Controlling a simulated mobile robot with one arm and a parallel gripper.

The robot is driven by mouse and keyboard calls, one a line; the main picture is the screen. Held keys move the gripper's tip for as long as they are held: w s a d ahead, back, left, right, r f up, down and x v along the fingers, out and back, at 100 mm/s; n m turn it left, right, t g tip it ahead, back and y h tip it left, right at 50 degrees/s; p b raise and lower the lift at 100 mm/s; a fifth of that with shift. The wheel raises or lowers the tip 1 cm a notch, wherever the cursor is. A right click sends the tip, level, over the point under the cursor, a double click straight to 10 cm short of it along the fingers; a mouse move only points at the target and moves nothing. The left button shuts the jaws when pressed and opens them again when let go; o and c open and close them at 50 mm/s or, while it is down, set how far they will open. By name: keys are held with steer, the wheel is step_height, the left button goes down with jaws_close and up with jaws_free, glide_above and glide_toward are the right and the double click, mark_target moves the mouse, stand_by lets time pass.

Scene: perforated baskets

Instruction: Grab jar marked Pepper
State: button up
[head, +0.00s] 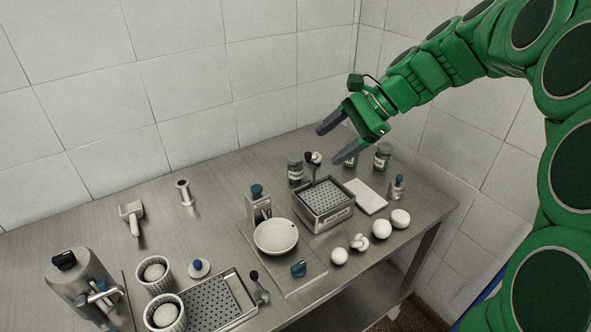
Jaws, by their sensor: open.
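Several small dark jars with pale lids stand at the back right of the steel table in the head view. One jar (295,169) is left of the perforated basket, and another jar (382,157) is farther right. A third jar (351,161) stands between them, partly hidden by my gripper's finger. Their labels are too small to read, so I cannot tell which is marked Pepper. My gripper (329,145) is open and empty, above the back of the table near the jars, its fingers pointing left.
A perforated basket (349,211) stands in front of the jars, with a dark-knobbed tool behind it. A white block (366,196), a small blue-topped bottle (397,188) and white round items (381,229) are nearby. A bowl (276,237) is left. The tiled wall rises behind.

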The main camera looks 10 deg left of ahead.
steer(key=w+a+f+m+t+y, duration=0.15)
steer(key=w+m, duration=0.25)
steer(key=w, duration=0.8)
steer(key=w+a+f+m+t+y, duration=0.1)
steer(key=w+f+m+y, duration=0.3)
steer(key=w, duration=0.8)
steer(key=m, duration=0.1)
glide_toward(303, 164)
steer(key=a, duration=0.1)
steer(key=shift+h, duration=0.35)
steer(key=shift+x, duration=5.9)
steer(key=shift+w+r, duration=0.1)
steer(key=shift+c, duration=0.3)
steer(key=c, duration=0.9)
steer(key=shift+r, duration=0.15)
